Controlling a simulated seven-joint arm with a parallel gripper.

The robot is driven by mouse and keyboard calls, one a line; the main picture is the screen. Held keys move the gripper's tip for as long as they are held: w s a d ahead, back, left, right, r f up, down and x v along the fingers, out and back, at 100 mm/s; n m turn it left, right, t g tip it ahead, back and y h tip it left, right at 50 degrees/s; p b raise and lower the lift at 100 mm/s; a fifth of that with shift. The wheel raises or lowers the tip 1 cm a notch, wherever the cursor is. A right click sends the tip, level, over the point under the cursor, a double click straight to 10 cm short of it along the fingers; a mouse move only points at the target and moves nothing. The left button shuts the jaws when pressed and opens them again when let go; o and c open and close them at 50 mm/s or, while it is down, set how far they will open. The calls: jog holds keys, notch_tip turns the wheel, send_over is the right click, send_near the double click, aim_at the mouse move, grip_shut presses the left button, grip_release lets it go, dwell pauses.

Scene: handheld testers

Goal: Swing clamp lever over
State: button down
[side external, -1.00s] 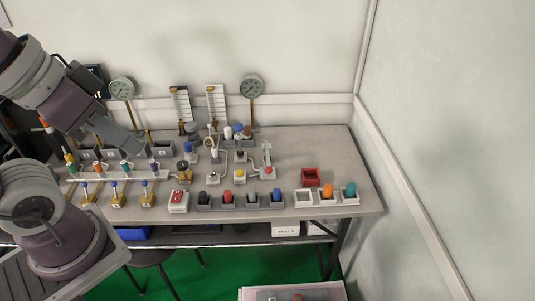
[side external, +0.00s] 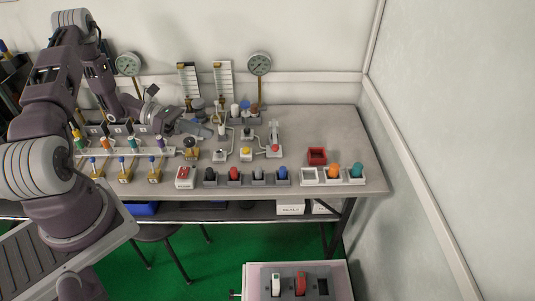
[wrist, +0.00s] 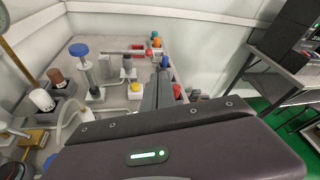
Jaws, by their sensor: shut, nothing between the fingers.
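A grey fixture with an upright lever and a red part at its front (side external: 274,138) stands right of centre on the bench. It looks like the clamp. My gripper (side external: 206,131) is low over the bench, left of this fixture and clearly apart from it, pointing right. In the wrist view my gripper's fingers (wrist: 163,78) are together with nothing between them. Ahead and left of them are a small station with a yellow button (wrist: 135,88) and a grey-and-red bar, perhaps the clamp's lever. The fingers hide part of the bench beyond.
A blue-topped post (wrist: 79,50) and brown and white knobs stand left of the fingers. Gauges (side external: 259,64) stand behind. The bench's right end is clear.

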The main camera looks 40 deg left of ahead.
jog(key=w+d+f, duration=0.2)
jog(key=w+d, duration=0.2)
jog(key=w+d+f+n+t, duration=0.1)
jog(key=w+d+f, duration=0.2)
jog(key=d, duration=0.2)
jog(key=w+d+f+n, duration=0.1)
jog(key=w+d+f, duration=0.1)
jog(key=w+d, duration=0.2)
jog(key=shift+w+d+f+t, duration=0.3)
jog(key=shift+d+f, duration=0.05)
jog(key=shift+d, duration=0.1)
jog(key=shift+r, duration=0.15)
jog(key=shift+r+n, duration=0.4)
jog(key=w+a+r+n+h, duration=0.2)
jog(key=w+a+r+n, duration=0.2)
jog(key=r+n, duration=0.3)
jog(key=w+a+r+n+h, duration=0.2)
jog(key=w+a+r+n, duration=0.2)
jog(key=r+n, duration=0.2)
jog(key=shift+r+n, duration=0.4)
jog(key=shift+r, duration=0.15)
jog(key=shift+w+a, duration=0.1)
jog(key=shift+a, duration=0.05)
